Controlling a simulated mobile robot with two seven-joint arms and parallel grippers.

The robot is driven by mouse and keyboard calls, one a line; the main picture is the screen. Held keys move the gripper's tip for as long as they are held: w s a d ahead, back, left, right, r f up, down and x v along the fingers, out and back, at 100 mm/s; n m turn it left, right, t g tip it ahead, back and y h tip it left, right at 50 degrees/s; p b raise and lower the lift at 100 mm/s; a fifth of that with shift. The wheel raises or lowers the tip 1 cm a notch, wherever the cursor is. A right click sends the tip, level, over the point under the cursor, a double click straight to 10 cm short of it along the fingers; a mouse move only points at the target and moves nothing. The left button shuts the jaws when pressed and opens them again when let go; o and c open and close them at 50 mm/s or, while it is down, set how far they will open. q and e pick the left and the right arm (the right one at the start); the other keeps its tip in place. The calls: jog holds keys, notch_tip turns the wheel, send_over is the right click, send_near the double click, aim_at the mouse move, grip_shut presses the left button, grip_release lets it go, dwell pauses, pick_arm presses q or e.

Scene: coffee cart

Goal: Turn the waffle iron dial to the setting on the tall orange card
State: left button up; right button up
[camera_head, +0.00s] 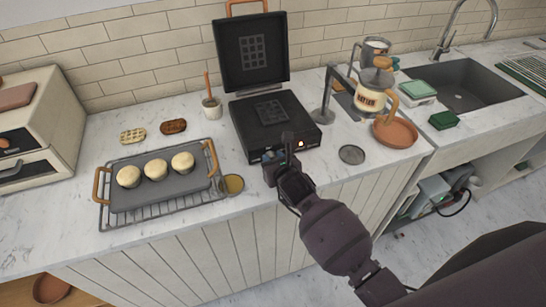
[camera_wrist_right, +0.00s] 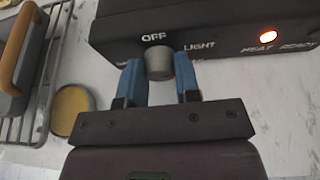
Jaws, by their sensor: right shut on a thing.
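The black waffle iron (camera_head: 272,125) stands open on the counter, its lid (camera_head: 251,50) raised at the back. My right gripper (camera_head: 284,160) is at its front face. In the right wrist view, the grey dial (camera_wrist_right: 159,63) sits between the blue fingertips of my right gripper (camera_wrist_right: 160,82), which is shut on it. "OFF" shows above the dial and "LIGHT" to its right; other labels are partly hidden. I cannot make out which setting the dial points to. No tall orange card can be made out in either view. My left gripper is not in view.
An orange indicator light (camera_wrist_right: 268,37) glows right of the dial. A tray (camera_head: 118,205) with several round buns is on a rack to the left. A small round yellow-topped disc (camera_head: 233,184) lies close by. A grey disc (camera_head: 351,154) and glass coffee pot (camera_head: 372,92) stand right.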

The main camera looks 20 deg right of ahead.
dwell(0.4)
jog(key=o, duration=0.9)
jog(key=v, duration=1.1)
jog(key=shift+w+f, duration=0.1)
